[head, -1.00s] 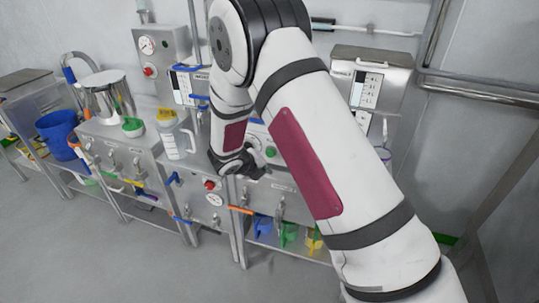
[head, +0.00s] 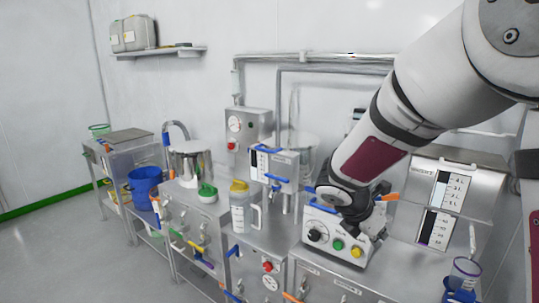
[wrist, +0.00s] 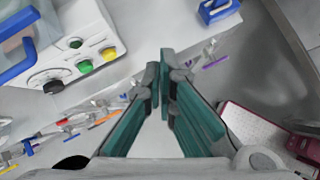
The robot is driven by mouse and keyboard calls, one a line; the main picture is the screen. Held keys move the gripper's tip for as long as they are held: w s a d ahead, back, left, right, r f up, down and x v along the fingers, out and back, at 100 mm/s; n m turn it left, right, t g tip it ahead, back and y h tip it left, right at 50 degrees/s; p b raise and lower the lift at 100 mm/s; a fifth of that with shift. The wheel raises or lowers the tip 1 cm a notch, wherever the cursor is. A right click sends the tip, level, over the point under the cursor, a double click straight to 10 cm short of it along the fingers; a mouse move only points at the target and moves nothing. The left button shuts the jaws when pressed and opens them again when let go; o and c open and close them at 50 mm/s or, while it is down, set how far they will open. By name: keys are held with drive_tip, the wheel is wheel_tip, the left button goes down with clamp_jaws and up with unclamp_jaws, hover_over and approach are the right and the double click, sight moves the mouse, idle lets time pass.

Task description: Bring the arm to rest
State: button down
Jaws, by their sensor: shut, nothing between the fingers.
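My gripper (wrist: 162,78) shows in the wrist view with its two teal fingers together at the tips and nothing between them. In the head view my arm reaches in from the upper right and its wrist end is in front of a control box (head: 322,236); the fingers cannot be made out there. The control box, with a black knob and green and yellow buttons, also shows at the upper left of the wrist view (wrist: 92,30). The fingers appear apart from it.
A measuring jug with a yellow lid (head: 240,212), a steel pot (head: 190,164) and a blue bucket (head: 145,182) stand to the left. A steel cabinet with display strips (head: 470,190) and a clear cup (head: 465,270) are at the right. Open floor (head: 60,250) lies at the left.

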drive_tip(key=s+a+r+m+y, duration=0.2)
drive_tip(key=s+r+m, duration=0.1)
drive_tip(key=s+m, duration=0.4)
drive_tip(key=s+a+r+m+y, duration=0.1)
drive_tip(key=s+r+m+y, duration=0.1)
drive_tip(key=s+m, duration=0.6)
drive_tip(key=s+a+r+m+y, duration=0.2)
drive_tip(key=s+r+m, duration=0.3)
drive_tip(key=s+m, duration=0.3)
drive_tip(key=s+y, duration=0.1)
drive_tip(key=s, duration=0.3)
drive_tip(key=shift+s+a+t, duration=0.3)
drive_tip(key=shift+d, duration=0.1)
